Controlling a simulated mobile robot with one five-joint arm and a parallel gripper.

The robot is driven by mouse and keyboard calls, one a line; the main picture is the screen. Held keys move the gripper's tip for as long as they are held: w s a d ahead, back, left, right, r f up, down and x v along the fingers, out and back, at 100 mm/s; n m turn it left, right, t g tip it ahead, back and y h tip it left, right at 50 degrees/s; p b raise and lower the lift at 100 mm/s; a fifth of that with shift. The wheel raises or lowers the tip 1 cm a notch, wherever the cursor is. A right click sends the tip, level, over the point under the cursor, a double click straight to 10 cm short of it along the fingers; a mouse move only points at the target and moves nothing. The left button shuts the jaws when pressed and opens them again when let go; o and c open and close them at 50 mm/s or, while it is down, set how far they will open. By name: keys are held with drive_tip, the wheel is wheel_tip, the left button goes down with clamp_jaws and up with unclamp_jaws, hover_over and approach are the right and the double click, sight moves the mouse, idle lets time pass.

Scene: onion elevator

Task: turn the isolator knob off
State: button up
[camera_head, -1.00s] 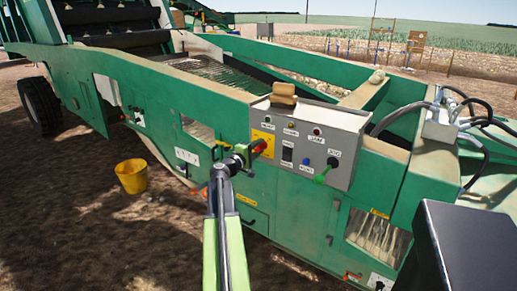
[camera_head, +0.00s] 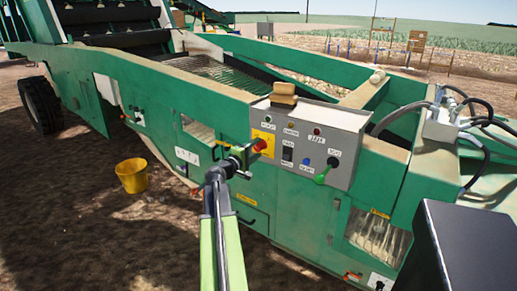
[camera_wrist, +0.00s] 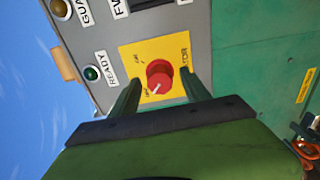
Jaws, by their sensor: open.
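The isolator knob (camera_wrist: 158,74) is red with a pale pointer mark and sits on a yellow plate (camera_wrist: 137,58) on the grey control box. In the wrist view the picture is rotated, and the pointer is toward the lower edge of the plate. My gripper (camera_wrist: 160,92) is open, with one dark green finger on each side of the knob. I cannot tell whether the fingers touch it. In the head view my gripper (camera_head: 250,151) is at the box's left side, by the red knob (camera_head: 260,145), partly covering the yellow plate (camera_head: 262,135).
A brown object (camera_head: 284,94) lies on top. A yellow bucket (camera_head: 131,176) stands on the ground left. Hoses (camera_head: 470,110) are at right.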

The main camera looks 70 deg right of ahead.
drive_tip(key=v, duration=1.5)
drive_tip(key=shift+a, duration=0.1)
